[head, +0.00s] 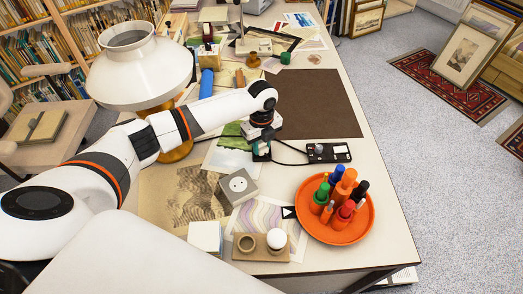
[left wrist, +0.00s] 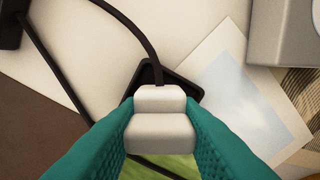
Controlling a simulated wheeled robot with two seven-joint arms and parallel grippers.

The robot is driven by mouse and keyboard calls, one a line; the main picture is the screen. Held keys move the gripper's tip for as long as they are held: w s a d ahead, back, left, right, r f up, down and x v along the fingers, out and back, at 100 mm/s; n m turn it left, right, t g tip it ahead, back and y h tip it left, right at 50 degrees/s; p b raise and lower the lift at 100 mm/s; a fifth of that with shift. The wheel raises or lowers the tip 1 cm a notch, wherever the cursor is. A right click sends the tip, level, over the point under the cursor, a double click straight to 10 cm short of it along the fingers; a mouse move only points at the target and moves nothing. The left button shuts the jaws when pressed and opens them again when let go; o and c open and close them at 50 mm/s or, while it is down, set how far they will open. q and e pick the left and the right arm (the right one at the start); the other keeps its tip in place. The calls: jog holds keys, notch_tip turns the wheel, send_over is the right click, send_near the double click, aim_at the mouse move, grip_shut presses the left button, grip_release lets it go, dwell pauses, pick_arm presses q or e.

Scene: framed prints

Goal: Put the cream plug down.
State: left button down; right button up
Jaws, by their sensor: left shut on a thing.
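My left gripper (head: 261,153) points down over the table, just behind the grey socket block (head: 238,186). In the left wrist view its teal fingers (left wrist: 160,115) are shut on the cream plug (left wrist: 160,131), one on each side. A black cord (left wrist: 142,38) runs from the plug. A black rounded shape (left wrist: 149,74) shows just behind the plug; whether the plug touches it I cannot tell. In the head view the fingers mostly hide the plug. The grey block also shows at the wrist view's top right corner (left wrist: 262,45). My right gripper is not in view.
A black device (head: 328,152) lies right of the gripper, with a cord running towards it. An orange tray (head: 313,228) of bottles and pens stands at the front right. Prints lie around. A brown mat (head: 320,100) lies bare behind.

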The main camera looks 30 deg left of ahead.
aim_at(262, 142)
pick_arm(q)
jog(key=shift+f, duration=0.1)
jog(key=shift+f, duration=0.55)
jog(key=c, duration=1.1)
grip_release()
jog(key=shift+w+r, duration=0.1)
jog(key=shift+r, duration=0.15)
jog(key=shift+o, duration=0.2)
notch_tip(262, 142, up, 12)
jog(key=p, duration=1.3)
jog(key=shift+r, duration=0.4)
